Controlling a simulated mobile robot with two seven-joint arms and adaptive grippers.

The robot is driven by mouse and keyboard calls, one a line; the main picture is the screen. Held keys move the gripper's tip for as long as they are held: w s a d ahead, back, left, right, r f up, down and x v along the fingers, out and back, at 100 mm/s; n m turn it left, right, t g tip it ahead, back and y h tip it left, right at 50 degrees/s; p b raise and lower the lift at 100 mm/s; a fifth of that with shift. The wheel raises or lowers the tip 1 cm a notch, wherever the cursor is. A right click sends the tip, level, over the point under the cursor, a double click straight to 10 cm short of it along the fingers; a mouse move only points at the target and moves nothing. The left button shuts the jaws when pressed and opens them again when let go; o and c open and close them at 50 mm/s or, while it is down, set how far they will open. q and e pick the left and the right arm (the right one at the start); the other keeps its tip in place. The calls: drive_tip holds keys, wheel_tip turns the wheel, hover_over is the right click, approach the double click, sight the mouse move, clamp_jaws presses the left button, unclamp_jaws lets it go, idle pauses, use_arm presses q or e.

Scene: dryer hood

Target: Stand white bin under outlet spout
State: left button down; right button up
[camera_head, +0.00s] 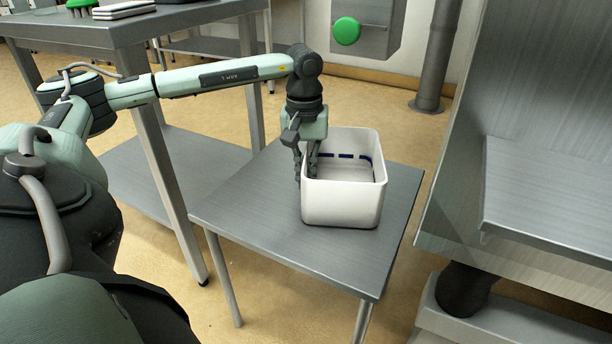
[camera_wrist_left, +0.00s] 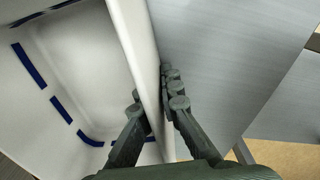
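The white bin (camera_head: 341,206) is an open, rounded box standing upright on a small grey metal table (camera_head: 262,232). Blue dashes run along its inner wall. My left gripper (camera_head: 305,180) points down at the bin's left wall. In the left wrist view the gripper (camera_wrist_left: 155,105) straddles the white bin's wall (camera_wrist_left: 139,50), one finger inside and one outside, closed against it. A short dark cylinder (camera_head: 466,289) is below the metal hood at the right; I cannot tell whether it is the outlet spout. My right gripper is out of view.
The metal hood (camera_head: 545,90) with its ledge (camera_head: 550,190) rises close to the table's right. A taller metal table (camera_head: 135,28) with a lower shelf (camera_head: 185,175) stands at the left. A green button (camera_head: 346,31) and a grey pipe (camera_head: 436,55) are at the back.

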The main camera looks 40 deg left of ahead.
use_arm(q)
drive_tip(key=shift+f, duration=0.1)
drive_tip(key=c, duration=1.7)
unclamp_jaws()
drive_tip(key=shift+r+p, duration=1.05)
drive_tip(key=shift+r, duration=2.9)
